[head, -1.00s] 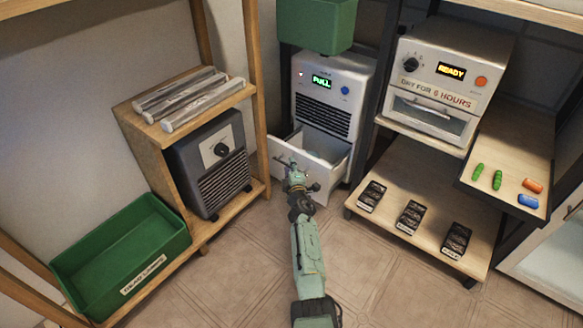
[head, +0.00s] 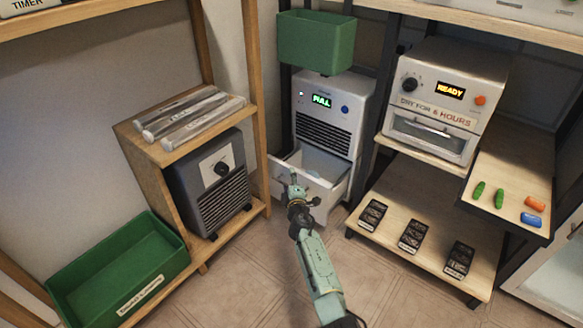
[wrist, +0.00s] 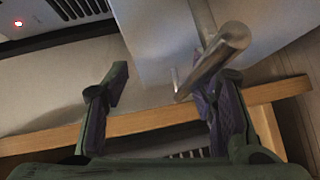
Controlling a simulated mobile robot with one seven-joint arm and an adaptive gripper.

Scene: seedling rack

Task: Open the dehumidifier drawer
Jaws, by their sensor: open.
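The white dehumidifier (head: 330,112) stands at the back with a green lit display that seems to read FULL. Its lower drawer (head: 329,203) is pulled out, and the pale inside shows from above, with something light blue in it. My gripper (head: 293,186) is at the drawer's front, partly hiding it. In the wrist view my gripper (wrist: 160,90) has its two fingers wide apart with nothing clamped. A metal bar handle (wrist: 218,60) shows close to the right fingertip. I cannot tell whether they touch.
A wooden shelf (head: 150,160) with a grey heater (head: 208,180) stands at left, near the drawer. A green bin (head: 120,262) is on the left. A low shelf (head: 440,230) with seedling-like black packs is close at right. Tiled floor is clear in front.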

